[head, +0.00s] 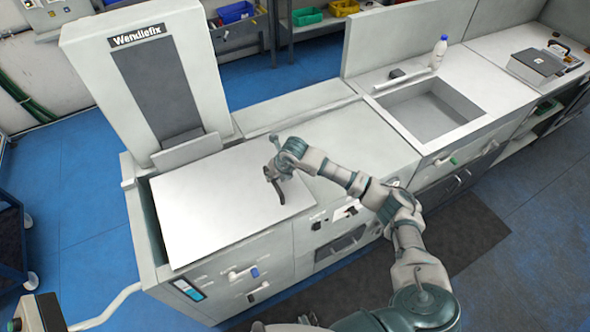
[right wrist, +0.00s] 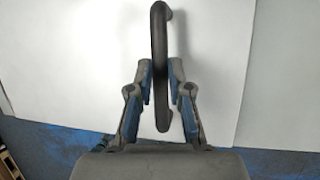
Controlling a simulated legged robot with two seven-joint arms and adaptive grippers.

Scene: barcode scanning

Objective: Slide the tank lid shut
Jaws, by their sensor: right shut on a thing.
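The tank lid (head: 225,203) is a flat white panel on top of the Wendlefix machine, with a dark strip of opening along its left side. A black bar handle (head: 280,192) stands near the lid's right edge. My right gripper (head: 270,173) is at this handle. In the right wrist view the handle (right wrist: 160,40) runs between the two blue-padded fingers of my right gripper (right wrist: 161,88), which are closed around it. The lid (right wrist: 80,60) fills the background there. My left gripper is not in view.
The machine's upright housing (head: 150,80) stands behind the lid. A sink basin (head: 430,112) and a white bottle (head: 439,50) are on the counter to the right. A grey box (head: 537,65) sits farther right. A cart (head: 12,245) stands at the left edge.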

